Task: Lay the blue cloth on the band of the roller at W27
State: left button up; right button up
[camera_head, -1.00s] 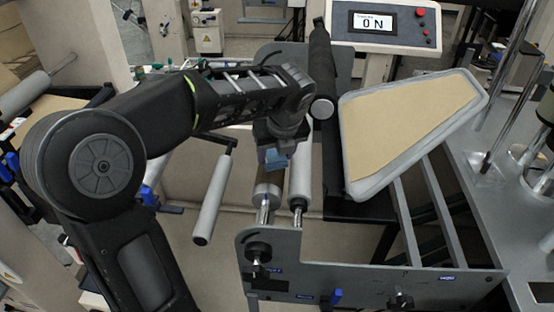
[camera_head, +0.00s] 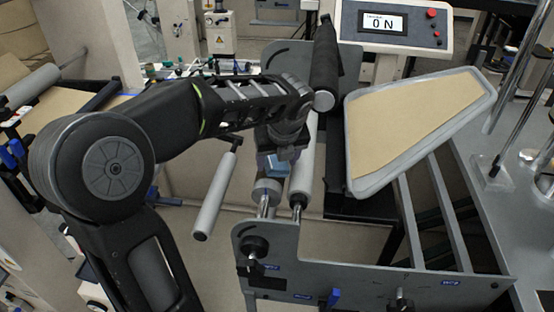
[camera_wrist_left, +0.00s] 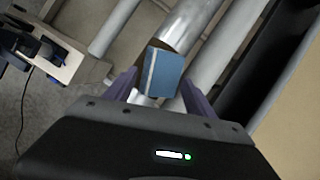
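The blue cloth (camera_head: 281,164) looks like a small folded pad and hangs below my left gripper (camera_head: 283,150). In the left wrist view the cloth (camera_wrist_left: 164,72) has a pale stripe near its left edge and lies between the tips of the two purple fingers (camera_wrist_left: 159,80), which seem closed on it. It is over a metal roller (camera_head: 266,188), which also shows in the wrist view (camera_wrist_left: 190,22) with a brownish patch beside the cloth. Whether the cloth touches the roller is unclear. The label W27 is not readable. My right gripper is out of view.
A light grey roller (camera_head: 303,180) runs close on the right. Another grey roller (camera_head: 215,195) sticks out on the left. A grey side plate (camera_head: 370,265) stands in front. A tan-topped tray (camera_head: 415,130) and a display reading 0 N (camera_head: 382,23) are at the right.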

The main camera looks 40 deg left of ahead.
aim_at(276, 161)
pick_arm(q)
jog(key=shift+o, duration=0.8)
jog(key=shift+a, duration=0.1)
jog(key=shift+r, duration=0.15)
jog(key=shift+r, duration=0.2)
jog(key=shift+v, duration=1.2)
jog(key=s+d+b, duration=0.4)
jog(key=s+d, duration=0.3)
jog(key=d, duration=0.2)
jog(key=shift+s+d, duration=0.35)
jog(key=shift+w, duration=0.1)
